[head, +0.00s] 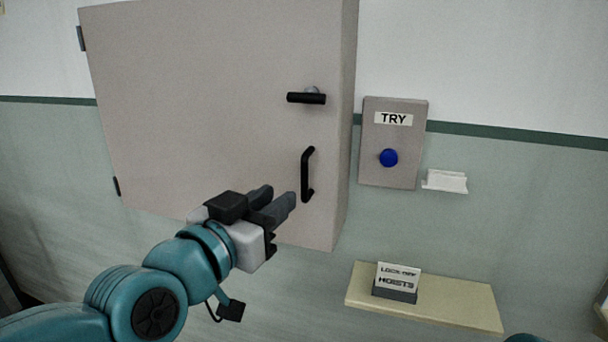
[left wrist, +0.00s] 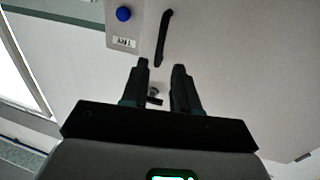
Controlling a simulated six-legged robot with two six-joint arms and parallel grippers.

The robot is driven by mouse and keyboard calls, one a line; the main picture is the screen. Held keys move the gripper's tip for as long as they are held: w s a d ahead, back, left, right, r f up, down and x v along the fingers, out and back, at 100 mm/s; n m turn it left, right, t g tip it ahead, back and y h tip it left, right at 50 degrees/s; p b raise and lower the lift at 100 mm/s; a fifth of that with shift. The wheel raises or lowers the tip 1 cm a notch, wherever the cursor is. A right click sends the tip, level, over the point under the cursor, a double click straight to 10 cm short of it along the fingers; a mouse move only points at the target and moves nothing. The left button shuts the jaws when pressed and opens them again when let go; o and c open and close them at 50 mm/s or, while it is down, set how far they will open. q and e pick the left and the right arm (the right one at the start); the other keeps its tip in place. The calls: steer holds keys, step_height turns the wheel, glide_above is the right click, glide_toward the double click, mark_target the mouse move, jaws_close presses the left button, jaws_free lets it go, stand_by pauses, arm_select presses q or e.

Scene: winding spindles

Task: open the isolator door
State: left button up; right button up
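The isolator door (head: 200,110) is the large grey front of a wall cabinet, and it looks shut. A black horizontal latch handle (head: 306,98) sits near its right edge. Below it is a black vertical pull handle (head: 308,174). My left gripper (head: 278,202) is in front of the door's lower right part, just left of the pull handle. Its fingers are apart and empty. In the left wrist view, the gripper (left wrist: 163,72) also shows open, with the pull handle (left wrist: 163,38) beyond the fingertips and the latch handle (left wrist: 154,98) between the fingers. My right gripper is not in view.
A grey box marked TRY with a blue button (head: 388,158) is on the wall right of the cabinet. A small white holder (head: 445,181) is beside it. A pale shelf (head: 450,306) below bears a lock-off card (head: 398,279). Hinges (head: 81,38) are on the door's left edge.

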mark_target(303, 179)
arm_select(q)
steer(key=p+x, duration=0.2)
steer(key=x, duration=0.6)
steer(key=shift+w+d, duration=0.15)
steer(key=shift+w, duration=0.05)
steer(key=shift+w+d+f, duration=0.1)
steer(key=shift+w+d, duration=0.15)
steer(key=shift+w, duration=0.2)
jaws_close()
